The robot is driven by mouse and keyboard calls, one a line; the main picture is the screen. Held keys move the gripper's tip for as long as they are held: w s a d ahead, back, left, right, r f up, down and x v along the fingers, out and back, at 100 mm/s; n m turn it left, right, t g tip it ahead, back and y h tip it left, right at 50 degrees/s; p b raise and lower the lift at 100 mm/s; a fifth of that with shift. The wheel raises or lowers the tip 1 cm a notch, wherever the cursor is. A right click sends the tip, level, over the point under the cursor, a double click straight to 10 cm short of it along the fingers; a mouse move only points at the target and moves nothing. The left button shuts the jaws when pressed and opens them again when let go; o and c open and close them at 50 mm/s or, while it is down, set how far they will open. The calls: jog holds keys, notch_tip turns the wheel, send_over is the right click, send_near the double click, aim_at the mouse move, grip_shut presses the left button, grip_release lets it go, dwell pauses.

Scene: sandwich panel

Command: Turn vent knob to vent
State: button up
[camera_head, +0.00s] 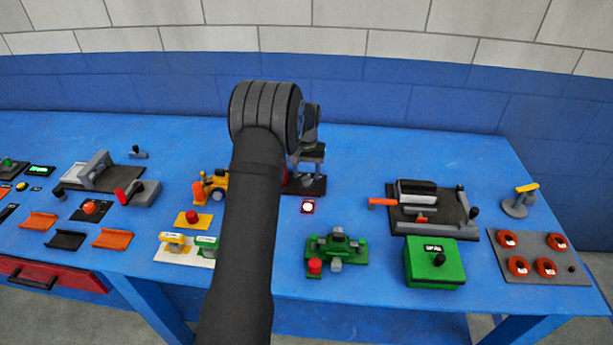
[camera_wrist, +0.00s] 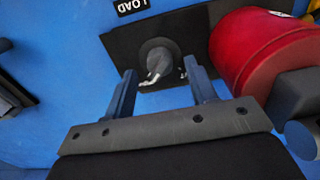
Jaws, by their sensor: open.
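In the wrist view my gripper (camera_wrist: 160,76) is open, with its two dark fingers apart. A round grey knob-like part (camera_wrist: 158,54) with small bright metal bits at its near edge sits on a dark plate (camera_wrist: 124,47), just beyond and between the fingertips. I cannot tell whether the fingers touch it, and no vent marking on it is readable. A black label reading LOAD (camera_wrist: 131,6) appears upside down above the plate. In the head view my arm hides most of this spot, and my fingers cannot be made out.
A large red cylinder (camera_wrist: 262,45) stands close to the right finger, with a dark block (camera_wrist: 297,95) beside it. In the head view a green box with a black knob (camera_head: 438,257), a green fixture (camera_head: 336,246) and a grey-black clamp panel (camera_head: 432,213) stand right of my arm.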

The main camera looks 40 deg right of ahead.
jog(key=shift+f, duration=1.05)
jog(key=c, duration=1)
